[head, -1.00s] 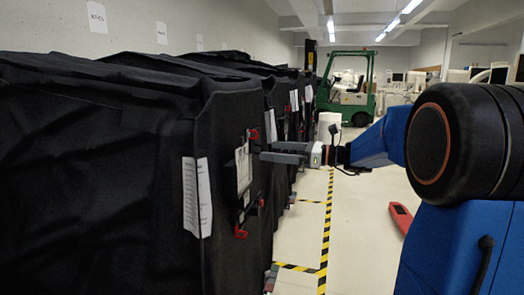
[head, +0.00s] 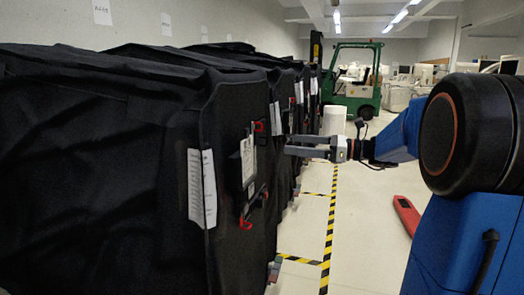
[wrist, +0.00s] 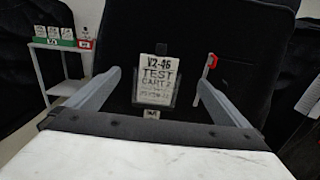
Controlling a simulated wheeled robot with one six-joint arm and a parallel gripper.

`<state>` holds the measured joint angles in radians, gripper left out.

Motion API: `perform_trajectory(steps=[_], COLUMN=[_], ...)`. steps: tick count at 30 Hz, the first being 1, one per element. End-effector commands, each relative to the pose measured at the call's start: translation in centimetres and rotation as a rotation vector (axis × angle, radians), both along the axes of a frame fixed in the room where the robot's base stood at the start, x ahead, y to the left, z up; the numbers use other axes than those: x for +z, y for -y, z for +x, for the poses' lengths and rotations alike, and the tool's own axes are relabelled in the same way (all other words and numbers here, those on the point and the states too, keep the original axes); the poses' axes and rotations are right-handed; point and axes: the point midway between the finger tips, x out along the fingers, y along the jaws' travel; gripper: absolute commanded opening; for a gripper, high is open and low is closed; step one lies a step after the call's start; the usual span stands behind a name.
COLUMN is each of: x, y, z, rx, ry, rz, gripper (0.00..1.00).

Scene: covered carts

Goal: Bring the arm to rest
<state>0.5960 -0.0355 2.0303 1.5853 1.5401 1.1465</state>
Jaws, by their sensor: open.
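A red clip (wrist: 211,62) hangs right of the label. Nothing is between the fingers.
More covered carts (head: 283,95) stand in a row behind. A green forklift (head: 352,95) is at the back. Yellow-black tape (head: 328,230) marks the floor beside the carts. A red object (head: 406,214) lies on the floor. A small shelf (wrist: 60,65) shows at left.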

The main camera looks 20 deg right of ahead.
Motion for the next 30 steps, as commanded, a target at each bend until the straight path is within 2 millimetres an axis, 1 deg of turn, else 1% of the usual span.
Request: perform_trajectory(steps=[2, 4, 5, 8, 9, 11, 12, 14, 15, 17, 18, 20, 21, 23, 24, 26, 27, 30], x=[0.0, -0.3, -0.5, -1.8, -2.7, -4.3, -5.4, -7.2, -8.4, -10.1, -11.2, -12.9, -14.0, -15.6, -16.6, -18.0, -18.9, -20.9], y=[-0.1, -0.7, -1.2, -3.9, -5.3, -7.4, -8.8, -10.5, -11.5, -12.6, -13.2, -13.9, -14.2, -14.3, -14.3, -14.1, -13.8, -12.8], z=[0.0, -0.4, -0.7, -2.4, -3.4, -5.3, -6.7, -8.9, -10.4, -12.6, -14.0, -16.3, -17.7, -19.8, -21.2, -23.1, -24.3, -27.1], rx=[0.001, 0.009, 0.016, 0.056, 0.08, 0.125, 0.158, 0.212, 0.249, 0.308, 0.348, 0.412, 0.458, 0.526, 0.573, 0.647, 0.697, 0.828], ry=[0.0, 0.002, 0.004, 0.018, 0.028, 0.048, 0.067, 0.098, 0.12, 0.161, 0.191, 0.238, 0.273, 0.329, 0.367, 0.428, 0.473, 0.588], rz=[-0.003, -0.023, -0.042, -0.148, -0.21, -0.318, -0.395, -0.512, -0.589, -0.704, -0.779, -0.893, -0.966, -1.076, -1.149, -1.256, -1.326, -1.498], gripper=[1.0, 1.0, 1.0, 1.0, 1.0, 1.0, 1.0, 1.0, 1.0, 1.0, 1.0, 1.0, 1.0, 1.0, 1.0, 1.0, 1.0, 1.0])
